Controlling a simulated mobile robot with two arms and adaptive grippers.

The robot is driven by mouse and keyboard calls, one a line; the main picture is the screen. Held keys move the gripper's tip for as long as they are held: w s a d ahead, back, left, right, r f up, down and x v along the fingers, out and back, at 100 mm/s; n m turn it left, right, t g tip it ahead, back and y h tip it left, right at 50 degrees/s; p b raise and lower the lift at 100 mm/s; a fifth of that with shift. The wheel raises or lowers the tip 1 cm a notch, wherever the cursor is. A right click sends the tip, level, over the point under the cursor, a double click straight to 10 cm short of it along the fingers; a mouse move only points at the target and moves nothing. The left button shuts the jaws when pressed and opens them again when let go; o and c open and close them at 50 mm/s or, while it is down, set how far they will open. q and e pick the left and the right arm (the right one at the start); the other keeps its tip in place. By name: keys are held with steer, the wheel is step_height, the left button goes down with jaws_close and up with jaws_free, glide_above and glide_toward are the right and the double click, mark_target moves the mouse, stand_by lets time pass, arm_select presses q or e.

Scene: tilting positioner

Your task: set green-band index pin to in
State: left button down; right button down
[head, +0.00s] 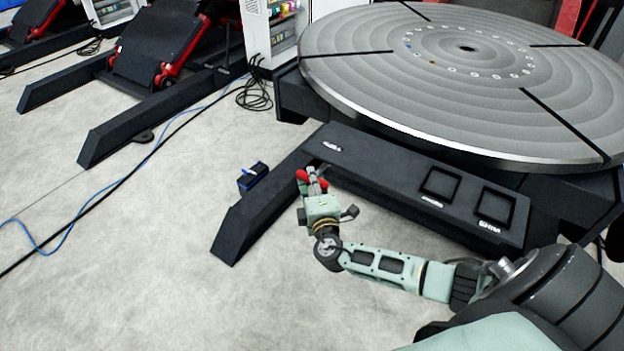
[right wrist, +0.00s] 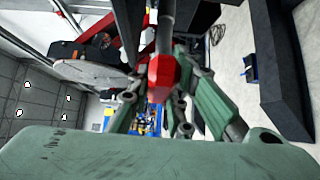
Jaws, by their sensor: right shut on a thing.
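My right gripper (head: 316,190) is low in front of the grey positioner's dark base, near its left end. It is shut on a red knob (head: 303,175). In the right wrist view the red, faceted knob (right wrist: 163,76) lies between the green finger links, with a grey rod (right wrist: 166,22) running up from it. No green band shows on the rod or knob, so I cannot tell whether this is the green-band index pin or how far in it sits. My left gripper is not in view.
A large round grey table (head: 460,60) overhangs the dark base (head: 400,180). A small blue-black box (head: 252,177) stands on the floor left of the gripper. Blue and black cables (head: 130,172) cross the floor at left.

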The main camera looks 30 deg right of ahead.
mark_target(320, 169)
steer(key=shift+f, duration=0.1)
stand_by(0.3)
steer(key=shift+w+d+b, duration=0.1)
steer(key=shift+d+b, duration=0.3)
steer(key=shift+b, duration=0.1)
steer(key=d+b, duration=0.1)
steer(key=w+d, duration=0.1)
steer(key=d, duration=0.1)
steer(key=shift+w+b, duration=0.15)
steer(key=shift+b, duration=0.25)
steer(key=shift+r, duration=0.25)
steer(key=c, duration=1.6)
jaws_free()
steer(key=shift+d+f, duration=0.1)
steer(key=shift+f, duration=0.05)
